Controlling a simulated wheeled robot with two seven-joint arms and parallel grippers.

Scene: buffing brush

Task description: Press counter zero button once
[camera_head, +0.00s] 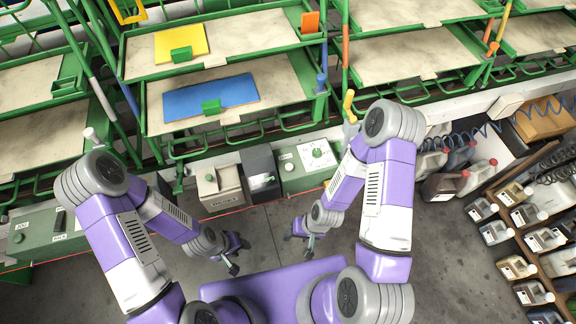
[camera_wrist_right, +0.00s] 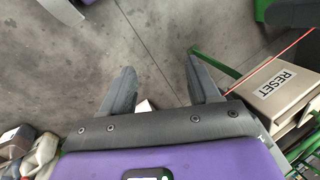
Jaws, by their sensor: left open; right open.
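No button with a readable "counter zero" label shows. A beige box (camera_head: 229,187) with a small round knob on top stands at the foot of the rack in the head view. In the right wrist view a beige box labelled RESET (camera_wrist_right: 284,88) is at the right edge. My left gripper (camera_head: 238,258) is open and empty, in front of the beige box. My right gripper (camera_head: 300,246) is open and empty above the floor; its fingers show in the wrist view (camera_wrist_right: 160,66).
A dark box (camera_head: 260,165) stands between the beige and dial boxes. A green control box (camera_head: 45,235) with small labels is at far left. Green racks with a yellow panel (camera_head: 181,42) and a blue panel (camera_head: 211,97) rise behind. Bottles (camera_head: 445,185) crowd the right. Grey floor (camera_head: 262,235) is clear.

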